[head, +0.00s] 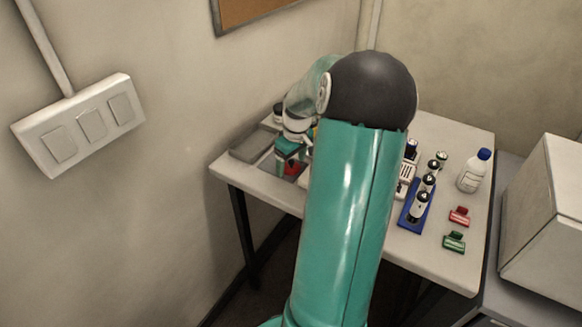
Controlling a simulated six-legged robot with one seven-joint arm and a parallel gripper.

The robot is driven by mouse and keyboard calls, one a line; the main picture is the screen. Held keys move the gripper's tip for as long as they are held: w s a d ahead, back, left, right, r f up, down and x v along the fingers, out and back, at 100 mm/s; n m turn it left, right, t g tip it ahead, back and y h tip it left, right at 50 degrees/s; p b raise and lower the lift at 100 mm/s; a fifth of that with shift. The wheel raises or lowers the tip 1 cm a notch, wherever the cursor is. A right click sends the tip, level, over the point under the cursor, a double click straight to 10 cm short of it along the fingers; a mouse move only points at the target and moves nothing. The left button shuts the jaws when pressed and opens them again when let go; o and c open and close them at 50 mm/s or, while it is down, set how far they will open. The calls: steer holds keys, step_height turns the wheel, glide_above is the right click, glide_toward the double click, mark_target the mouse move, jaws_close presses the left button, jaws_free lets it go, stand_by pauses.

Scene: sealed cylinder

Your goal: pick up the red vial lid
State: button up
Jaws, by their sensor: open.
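A small red thing (291,169) shows just below my gripper (289,156) at the left end of the table. It may be the red vial lid, but it is too small and too covered to be sure. My gripper points down over it, open. I cannot tell whether the fingers touch it or stand around it. My own arm hides the middle of the table.
A blue rack (408,224) with several dark-topped vials (421,203) stands right of my arm. A red clip (459,216), a green clip (454,241) and a blue-capped bottle (473,171) are further right. A grey tray (250,147) lies beside my gripper, near the wall.

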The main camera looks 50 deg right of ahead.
steer(key=c, duration=1.1)
steer(key=shift+o, duration=0.2)
steer(key=shift+r, duration=0.1)
